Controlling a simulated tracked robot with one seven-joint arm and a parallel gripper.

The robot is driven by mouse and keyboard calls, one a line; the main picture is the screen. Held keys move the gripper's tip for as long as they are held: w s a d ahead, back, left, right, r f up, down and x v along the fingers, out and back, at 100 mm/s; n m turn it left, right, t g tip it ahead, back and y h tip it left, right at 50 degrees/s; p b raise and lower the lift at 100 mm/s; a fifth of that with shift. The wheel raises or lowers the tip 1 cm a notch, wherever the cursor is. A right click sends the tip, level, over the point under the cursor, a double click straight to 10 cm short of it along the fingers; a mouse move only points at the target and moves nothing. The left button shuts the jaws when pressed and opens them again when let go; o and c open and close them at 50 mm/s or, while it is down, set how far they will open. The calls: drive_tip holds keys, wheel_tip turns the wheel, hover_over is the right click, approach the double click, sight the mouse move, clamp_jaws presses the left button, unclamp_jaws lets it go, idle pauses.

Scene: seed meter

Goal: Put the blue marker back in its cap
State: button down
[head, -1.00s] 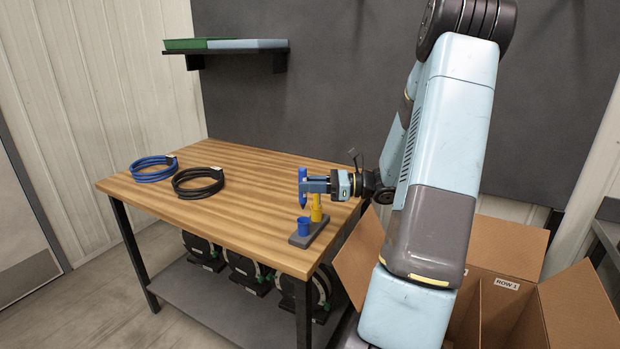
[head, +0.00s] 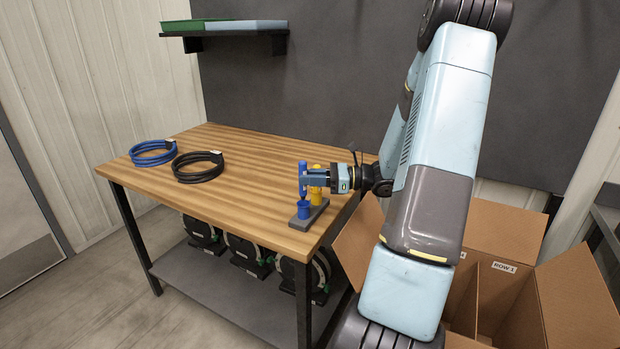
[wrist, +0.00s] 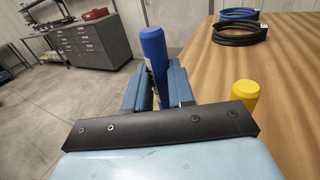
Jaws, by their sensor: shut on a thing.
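The blue marker (head: 302,173) is upright between the fingers of my gripper (head: 304,184), which is shut on it. It also shows in the wrist view (wrist: 154,58), standing up between the two fingers. The blue cap (head: 304,209) stands open end up at the near end of the dark grey holder (head: 318,213). The marker is above the cap, and its lower end is at or just over the cap's rim; I cannot tell whether it has entered. A yellow marker (wrist: 246,92) stands beside my gripper, partly hidden in the head view by the gripper.
A blue cable coil (head: 153,153) and a black cable coil (head: 198,167) lie on the left of the wooden table (head: 250,200). A cardboard box (head: 500,228) stands open at the right. A shelf with trays (head: 235,27) hangs on the wall behind. The table's middle is clear.

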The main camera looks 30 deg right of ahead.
drive_tip(key=shift+f, duration=2.5)
idle(2.6)
drive_tip(key=c, duration=0.9)
unclamp_jaws()
drive_tip(key=shift+s+d, duration=0.1)
drive_tip(key=v, duration=1.3)
drive_tip(key=shift+s+d+f, duration=0.1)
drive_tip(key=shift+s+d, duration=0.05)
drive_tip(key=shift+d, duration=0.1)
